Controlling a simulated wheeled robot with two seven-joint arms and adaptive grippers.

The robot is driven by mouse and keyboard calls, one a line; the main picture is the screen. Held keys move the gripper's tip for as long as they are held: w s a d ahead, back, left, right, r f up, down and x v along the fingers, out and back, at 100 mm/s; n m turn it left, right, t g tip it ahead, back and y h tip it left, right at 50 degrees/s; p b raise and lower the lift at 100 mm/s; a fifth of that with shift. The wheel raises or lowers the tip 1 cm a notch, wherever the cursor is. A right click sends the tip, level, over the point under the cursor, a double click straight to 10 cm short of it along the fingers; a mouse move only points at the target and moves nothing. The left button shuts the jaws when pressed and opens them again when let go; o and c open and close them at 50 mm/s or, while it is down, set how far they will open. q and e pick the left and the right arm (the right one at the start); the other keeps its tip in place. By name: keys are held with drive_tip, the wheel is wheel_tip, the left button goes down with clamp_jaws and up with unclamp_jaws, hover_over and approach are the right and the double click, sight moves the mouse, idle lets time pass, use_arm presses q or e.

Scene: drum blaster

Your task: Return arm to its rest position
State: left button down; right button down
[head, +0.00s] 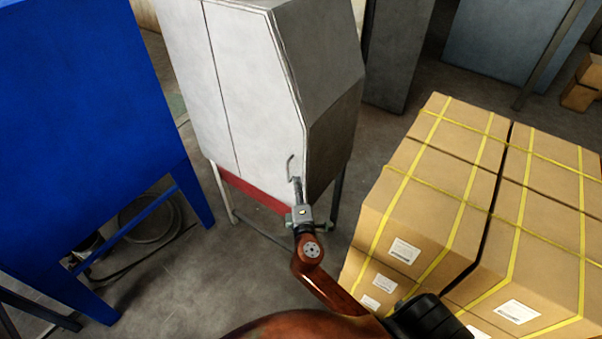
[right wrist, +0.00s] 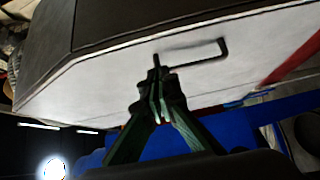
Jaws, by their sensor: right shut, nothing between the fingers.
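My right gripper (head: 296,181) is shut and empty at the lower right corner of the white cabinet's (head: 240,80) front. Its fingertips show just below the cabinet's thin bent handle (head: 290,166). In the right wrist view the shut fingertips (right wrist: 157,62) are close to the left end of the handle (right wrist: 205,48); I cannot tell whether they touch it. The cabinet's front panel looks closed. My right arm, orange-brown, reaches up from the bottom of the head view. My left gripper is not in view.
A big blue machine (head: 85,130) stands on the left. Stacked cardboard boxes (head: 415,215) with yellow straps stand close to the right of my right arm. Grey floor (head: 190,280) is open between the blue machine and my arm. A dark grey cabinet (head: 395,50) stands behind.

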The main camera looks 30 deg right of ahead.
drive_tip(key=v, duration=0.5)
drive_tip(key=shift+s+d+b, duration=0.2)
drive_tip(key=shift+s+b, duration=0.15)
drive_tip(key=shift+s, duration=0.2)
drive_tip(key=shift+f, duration=0.1)
